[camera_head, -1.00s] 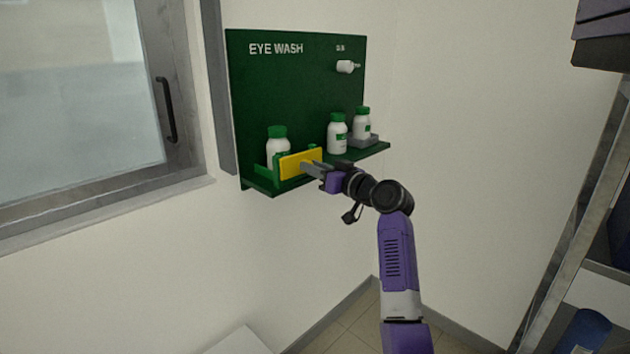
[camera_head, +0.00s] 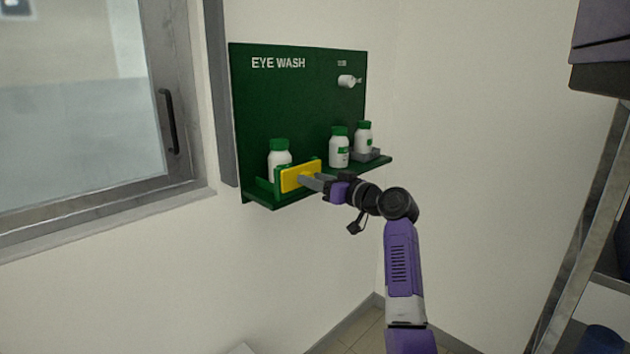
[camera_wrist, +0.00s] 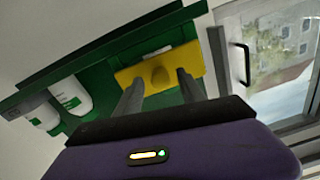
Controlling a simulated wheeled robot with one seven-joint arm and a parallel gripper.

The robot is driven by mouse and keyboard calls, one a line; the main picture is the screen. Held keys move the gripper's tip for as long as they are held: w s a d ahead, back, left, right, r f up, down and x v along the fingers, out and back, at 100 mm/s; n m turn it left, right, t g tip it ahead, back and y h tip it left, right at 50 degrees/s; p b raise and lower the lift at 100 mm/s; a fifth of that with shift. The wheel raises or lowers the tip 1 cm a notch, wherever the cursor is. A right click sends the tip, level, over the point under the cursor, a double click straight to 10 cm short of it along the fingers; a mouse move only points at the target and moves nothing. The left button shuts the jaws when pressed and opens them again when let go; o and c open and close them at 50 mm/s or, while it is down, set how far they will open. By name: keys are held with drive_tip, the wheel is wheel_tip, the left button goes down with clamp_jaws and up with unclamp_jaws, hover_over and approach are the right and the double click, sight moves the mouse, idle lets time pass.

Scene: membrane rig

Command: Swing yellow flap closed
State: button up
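The yellow flap (camera_head: 290,182) stands upright at the front of a green holder on the eye wash shelf, in front of the left white bottle (camera_head: 279,163). It hides the bottle's lower part. I cannot tell whether the flap is fully closed. In the wrist view, the yellow flap (camera_wrist: 133,74) has a rounded yellow knob (camera_wrist: 160,76) on its face. My gripper (camera_head: 305,180) is at the flap's front, and in the wrist view my gripper (camera_wrist: 159,84) has its fingers apart, one on each side of the knob. Whether they touch it is unclear.
The green eye wash board (camera_head: 290,110) carries the shelf. Two more white bottles (camera_head: 339,152) stand to the right, one on a grey base (camera_head: 368,155). A window with a black handle (camera_head: 169,120) is at left. A metal rack (camera_head: 590,220) stands at right.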

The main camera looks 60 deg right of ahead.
drive_tip(key=v, duration=0.7)
drive_tip(key=shift+s+b, duration=0.4)
drive_tip(key=shift+a+r, duration=0.1)
drive_tip(key=shift+r, duration=0.05)
